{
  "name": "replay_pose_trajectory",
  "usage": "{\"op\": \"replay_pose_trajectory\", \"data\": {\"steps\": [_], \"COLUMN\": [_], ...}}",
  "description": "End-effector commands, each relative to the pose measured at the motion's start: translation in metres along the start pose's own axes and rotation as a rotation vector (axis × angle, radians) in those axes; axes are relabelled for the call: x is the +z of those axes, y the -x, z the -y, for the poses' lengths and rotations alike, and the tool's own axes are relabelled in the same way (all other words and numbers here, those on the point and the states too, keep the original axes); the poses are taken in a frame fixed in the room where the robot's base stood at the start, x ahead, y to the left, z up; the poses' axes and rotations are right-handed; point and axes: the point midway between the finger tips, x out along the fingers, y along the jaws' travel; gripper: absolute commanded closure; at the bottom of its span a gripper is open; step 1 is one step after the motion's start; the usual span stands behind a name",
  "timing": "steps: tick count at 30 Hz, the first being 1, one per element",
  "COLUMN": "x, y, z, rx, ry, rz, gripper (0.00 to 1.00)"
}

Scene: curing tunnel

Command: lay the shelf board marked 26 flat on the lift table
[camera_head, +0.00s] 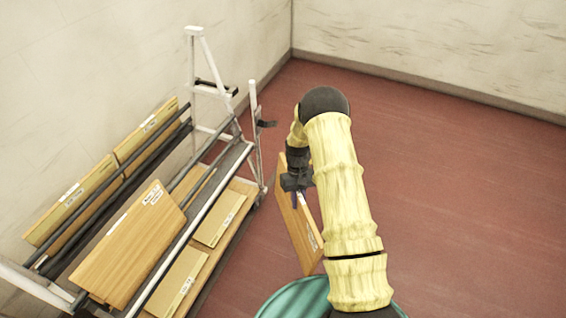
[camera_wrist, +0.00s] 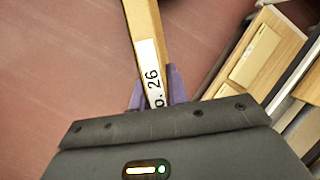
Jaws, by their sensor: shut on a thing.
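My gripper (camera_head: 297,184) is shut on the edge of a wooden shelf board (camera_head: 297,227). The board hangs tilted on edge, off the floor or near it; I cannot tell which. In the wrist view, the board (camera_wrist: 144,22) runs up from between my gripper's fingers (camera_wrist: 156,92), and a white label on its edge reads "o. 26". The lift table may be the teal round-edged surface (camera_head: 292,300) at the bottom of the head view, partly hidden by my arm and cut off by the frame.
A white-framed rack (camera_head: 252,130) with dark bars stands along the left wall. It holds several labelled boards, one large one (camera_head: 130,245) leaning across the front and smaller ones (camera_head: 220,218) on the lower shelf. The red floor (camera_head: 450,190) to the right is clear.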

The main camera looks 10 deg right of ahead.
Motion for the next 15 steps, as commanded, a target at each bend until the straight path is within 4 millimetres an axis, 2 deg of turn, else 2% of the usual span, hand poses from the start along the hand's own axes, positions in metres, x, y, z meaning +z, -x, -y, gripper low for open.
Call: {"op": "replay_pose_trajectory", "data": {"steps": [1, 6, 15], "x": [-0.013, -0.039, -0.071], "y": [-0.006, -0.006, 0.002], "z": [-0.006, -0.025, -0.045], "rx": [0.055, 0.236, 0.551], "ry": [0.039, 0.17, 0.402], "rz": [0.001, 0.005, -0.043], "gripper": [1.0, 1.0, 1.0]}}
